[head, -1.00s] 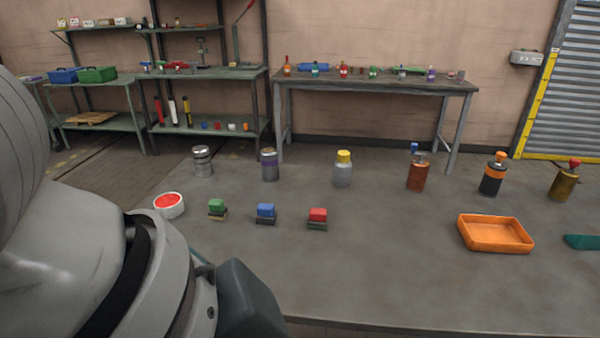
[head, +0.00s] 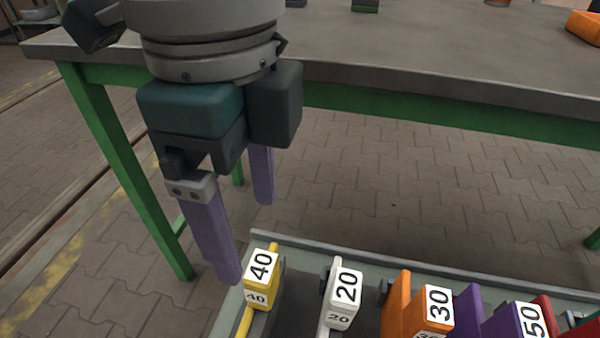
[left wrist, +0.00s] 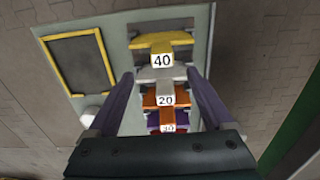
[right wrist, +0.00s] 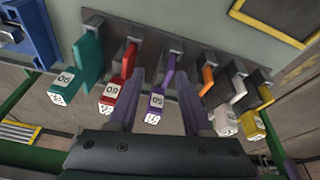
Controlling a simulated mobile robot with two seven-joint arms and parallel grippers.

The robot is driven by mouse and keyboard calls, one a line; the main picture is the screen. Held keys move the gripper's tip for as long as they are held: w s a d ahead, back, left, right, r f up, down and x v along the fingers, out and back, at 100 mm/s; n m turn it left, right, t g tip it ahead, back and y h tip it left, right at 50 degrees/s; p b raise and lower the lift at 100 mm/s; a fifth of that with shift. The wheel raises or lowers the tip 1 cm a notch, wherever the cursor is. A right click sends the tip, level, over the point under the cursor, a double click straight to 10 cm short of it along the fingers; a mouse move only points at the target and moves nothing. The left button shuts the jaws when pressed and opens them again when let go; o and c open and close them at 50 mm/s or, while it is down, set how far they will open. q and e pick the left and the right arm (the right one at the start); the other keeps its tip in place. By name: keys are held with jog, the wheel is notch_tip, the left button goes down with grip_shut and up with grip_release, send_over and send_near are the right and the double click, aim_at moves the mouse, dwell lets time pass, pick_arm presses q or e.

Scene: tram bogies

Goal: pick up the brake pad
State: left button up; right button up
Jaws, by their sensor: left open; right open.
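The brake pads appear to be numbered coloured blocks in a row on a grey-green rack (head: 350,258). They are yellow 40 (head: 262,265), white 20 (head: 342,295), orange 30 (head: 398,305) and purple 50 (head: 492,315). Red (right wrist: 122,80) and teal (right wrist: 90,60) ones also show in the right wrist view. My left gripper (head: 246,238) is open and empty, above the rack by the yellow end. In the left wrist view the white pad (left wrist: 160,74) appears between its fingers. My right gripper (right wrist: 161,75) is open, its fingers either side of the purple pad (right wrist: 167,78); contact cannot be told.
A grey table (head: 400,55) with green legs stands behind the rack. An orange tray (head: 584,26) lies on it at the right. A yellow-framed dark panel (left wrist: 80,62) is beside the pads. A blue item (right wrist: 30,30) is past the teal pad.

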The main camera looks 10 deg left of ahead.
aim_at(255, 264)
pick_arm(q)
notch_tip(255, 264, down, 5)
jog(key=shift+r+b, duration=0.15)
jog(key=shift+b, duration=0.7)
notch_tip(255, 264, down, 5)
jog(key=b, duration=0.2)
jog(key=shift+w+a+b, duration=0.15)
jog(key=shift+b, duration=0.15)
jog(key=shift+r, duration=0.1)
grip_shut()
